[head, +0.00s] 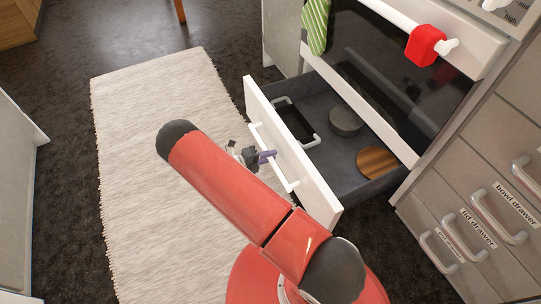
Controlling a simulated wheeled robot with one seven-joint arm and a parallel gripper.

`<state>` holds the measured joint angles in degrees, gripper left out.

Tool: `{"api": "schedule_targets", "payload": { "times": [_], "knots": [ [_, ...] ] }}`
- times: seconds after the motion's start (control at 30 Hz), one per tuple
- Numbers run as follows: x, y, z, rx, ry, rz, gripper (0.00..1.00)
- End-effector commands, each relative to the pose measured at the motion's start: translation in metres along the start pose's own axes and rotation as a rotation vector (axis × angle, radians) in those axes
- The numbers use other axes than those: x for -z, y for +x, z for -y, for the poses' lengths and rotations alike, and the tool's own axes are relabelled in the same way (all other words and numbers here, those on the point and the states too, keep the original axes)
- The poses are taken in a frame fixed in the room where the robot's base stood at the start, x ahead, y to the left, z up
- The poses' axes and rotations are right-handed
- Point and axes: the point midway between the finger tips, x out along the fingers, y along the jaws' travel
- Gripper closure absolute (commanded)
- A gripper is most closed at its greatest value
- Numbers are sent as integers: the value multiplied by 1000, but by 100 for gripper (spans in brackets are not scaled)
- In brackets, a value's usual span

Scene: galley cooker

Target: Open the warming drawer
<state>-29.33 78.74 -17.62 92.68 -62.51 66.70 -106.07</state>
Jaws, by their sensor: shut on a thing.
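The warming drawer (327,209) is pulled out below the oven, with its white front standing well clear of the cooker. Its grey inside shows a black tray with white handles (293,122), a dark round pot or lid (345,121) and a round wooden board (377,162). My gripper (267,156) is at the white bar handle (284,170) on the drawer front and is shut on it. My red arm hides part of the gripper and the floor below.
A pale rug (150,150) covers the floor left of the drawer. The oven door above carries a green striped towel (316,25) and a red cloth or mitt (424,45). Labelled drawers, including the lid drawer (468,230), stand at the right. A white cabinet (15,190) is at the left edge.

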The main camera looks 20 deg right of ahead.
Motion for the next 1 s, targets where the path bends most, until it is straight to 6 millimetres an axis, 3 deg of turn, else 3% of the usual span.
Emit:
{"api": "schedule_targets", "payload": {
  "times": [0.1, 0.13, 0.27, 0.63, 1.0],
  "knots": [
    [0, 0, 1, 2, 1, -2, 100],
    [0, 0, 1, 2, 1, -2, 81],
    [0, 0, 1, 2, 1, -2, 64],
    [0, -6, 0, 0, 1, 1, 63],
    [0, -64, 1, 0, 1, 1, 63]
  ]
}}
